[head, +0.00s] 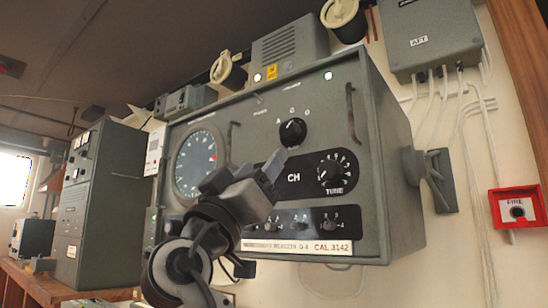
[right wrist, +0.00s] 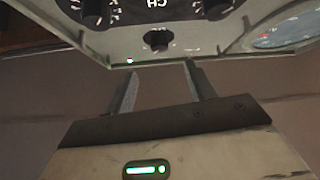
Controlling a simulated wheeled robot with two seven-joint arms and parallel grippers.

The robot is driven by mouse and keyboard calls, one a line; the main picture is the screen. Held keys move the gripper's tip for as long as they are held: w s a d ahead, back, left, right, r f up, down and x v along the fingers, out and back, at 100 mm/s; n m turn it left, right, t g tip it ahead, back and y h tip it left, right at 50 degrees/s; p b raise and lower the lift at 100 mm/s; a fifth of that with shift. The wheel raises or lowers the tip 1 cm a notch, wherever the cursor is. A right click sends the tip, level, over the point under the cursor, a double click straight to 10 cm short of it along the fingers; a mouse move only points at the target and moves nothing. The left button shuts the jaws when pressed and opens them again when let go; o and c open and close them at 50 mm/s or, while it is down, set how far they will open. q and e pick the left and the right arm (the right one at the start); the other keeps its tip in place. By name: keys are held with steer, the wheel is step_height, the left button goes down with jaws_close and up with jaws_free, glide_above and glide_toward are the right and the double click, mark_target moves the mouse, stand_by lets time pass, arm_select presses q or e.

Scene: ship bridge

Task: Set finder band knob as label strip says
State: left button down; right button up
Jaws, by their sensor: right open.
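The finder (head: 385,150) is a grey wall-mounted box with a round compass dial (head: 196,160). A black knob (head: 292,131) with letters around it, including A and C, sits at its upper middle; its pointer direction is hard to read. The same knob seems to show upside down in the right wrist view (right wrist: 158,40). A pale label strip (head: 297,247) runs along the bottom edge; "CAL.3142" is legible, the rest is too small. My right gripper (head: 245,172) is open and empty in front of the panel, below and left of the lettered knob, apparently apart from it. My left gripper is out of view.
The TUNE knob (head: 337,174) and a lower row of small knobs (head: 328,219) share the panel. Vertical handles (head: 351,112) stick out at either side. A red fire call box (head: 518,206) and grey AFT box (head: 428,38) are on the right.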

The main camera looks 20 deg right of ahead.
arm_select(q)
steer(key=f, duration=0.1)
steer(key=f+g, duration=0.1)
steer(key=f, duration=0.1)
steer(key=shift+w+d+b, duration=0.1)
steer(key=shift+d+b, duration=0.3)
arm_select(e)
steer(key=v, duration=0.5)
steer(key=shift+s+a+f, duration=0.1)
steer(key=shift+a+f, duration=0.05)
steer(key=shift+f, duration=0.05)
